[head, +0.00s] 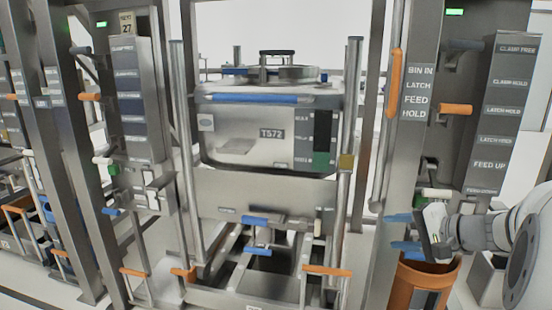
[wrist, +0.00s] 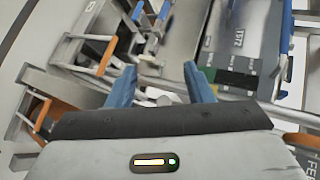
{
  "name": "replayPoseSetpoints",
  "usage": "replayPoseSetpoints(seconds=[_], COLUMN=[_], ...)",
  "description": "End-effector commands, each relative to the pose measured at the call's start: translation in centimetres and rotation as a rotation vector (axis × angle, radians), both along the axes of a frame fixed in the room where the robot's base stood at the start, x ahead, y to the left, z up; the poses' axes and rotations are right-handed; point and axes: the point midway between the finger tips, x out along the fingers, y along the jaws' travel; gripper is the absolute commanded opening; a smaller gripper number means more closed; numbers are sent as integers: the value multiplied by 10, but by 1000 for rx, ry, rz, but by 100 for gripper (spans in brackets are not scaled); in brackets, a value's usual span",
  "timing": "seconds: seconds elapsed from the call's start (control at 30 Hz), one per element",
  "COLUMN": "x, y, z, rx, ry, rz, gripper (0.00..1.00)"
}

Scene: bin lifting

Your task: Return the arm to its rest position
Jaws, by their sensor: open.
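My gripper (head: 402,233) is at the lower right in the head view, with two blue fingers apart and nothing between them. It points left, beside the right upright post and above an orange cylinder. In the wrist view my gripper (wrist: 160,88) shows both blue fingertips spread open and empty. The wrist view is tilted. The arm comes in from the right edge of the head view.
A metal bin (head: 265,135) marked T572 sits in the middle frame; it also shows in the wrist view (wrist: 240,40). An orange cylinder (head: 423,285) stands under my gripper. Label panels (head: 495,115) with an orange lever (head: 455,109) are above it.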

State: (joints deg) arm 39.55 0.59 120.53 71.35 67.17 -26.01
Motion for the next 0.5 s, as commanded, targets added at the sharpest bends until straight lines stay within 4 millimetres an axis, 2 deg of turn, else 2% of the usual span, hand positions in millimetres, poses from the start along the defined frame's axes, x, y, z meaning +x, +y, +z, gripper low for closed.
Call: replayPoseSetpoints(seconds=[0.03,0.1,0.2,0.33,0.5], x=[-11,-29,-59,-99,-146], y=[28,57,90,118,134], z=[27,36,48,67,98], rx=[-50,-126,-250,-429,-689], ry=[48,119,207,291,346], rz=[64,144,248,372,510], gripper=[47,47,47,47,47])
